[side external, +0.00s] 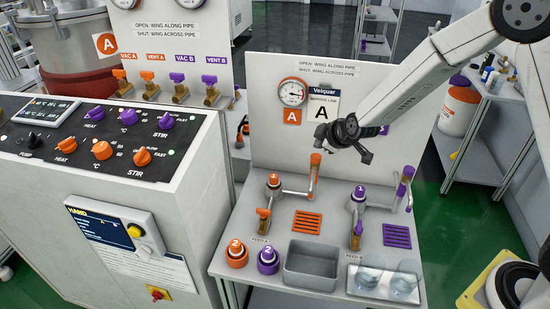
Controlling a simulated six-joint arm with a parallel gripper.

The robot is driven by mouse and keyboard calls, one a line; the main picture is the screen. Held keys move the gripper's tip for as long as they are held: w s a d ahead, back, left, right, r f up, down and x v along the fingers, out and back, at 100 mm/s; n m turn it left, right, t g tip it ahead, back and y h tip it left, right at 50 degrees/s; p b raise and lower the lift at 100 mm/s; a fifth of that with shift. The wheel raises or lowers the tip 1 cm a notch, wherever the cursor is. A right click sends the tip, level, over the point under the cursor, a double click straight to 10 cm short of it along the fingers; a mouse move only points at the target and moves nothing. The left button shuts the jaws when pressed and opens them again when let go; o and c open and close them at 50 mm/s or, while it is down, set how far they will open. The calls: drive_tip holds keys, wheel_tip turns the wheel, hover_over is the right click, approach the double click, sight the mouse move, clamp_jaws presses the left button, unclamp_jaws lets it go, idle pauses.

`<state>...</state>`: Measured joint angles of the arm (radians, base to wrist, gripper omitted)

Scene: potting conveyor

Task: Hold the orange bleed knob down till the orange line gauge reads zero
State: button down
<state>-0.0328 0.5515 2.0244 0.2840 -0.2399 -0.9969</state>
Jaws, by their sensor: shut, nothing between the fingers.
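The orange line gauge (292,92) is a round white dial on the back panel, above an orange A tag (292,117). Its needle is too small to read surely. An orange-topped part marked 1 (273,180) stands on the bench below it, and an orange-capped upright pipe (315,161) stands to its right. No readable label shows which orange part is the bleed knob. My gripper (366,157) hangs in front of the panel, right of the orange-capped pipe and above the bench. It is shut and empty, and appears apart from the orange parts.
An orange-handled valve (263,213) stands at the front left of the bench. A purple-capped set (359,193) stands to the right. A grey bin (311,263) and a clear tray of glass dishes (384,280) lie along the front. A control console (110,160) stands at left.

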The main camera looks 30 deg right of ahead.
sight(319, 158)
drive_tip(key=shift+f, duration=0.65)
drive_tip(key=shift+f, duration=1)
idle(3.9)
drive_tip(key=shift+r, duration=0.15)
idle(1.2)
drive_tip(key=shift+r, duration=0.85)
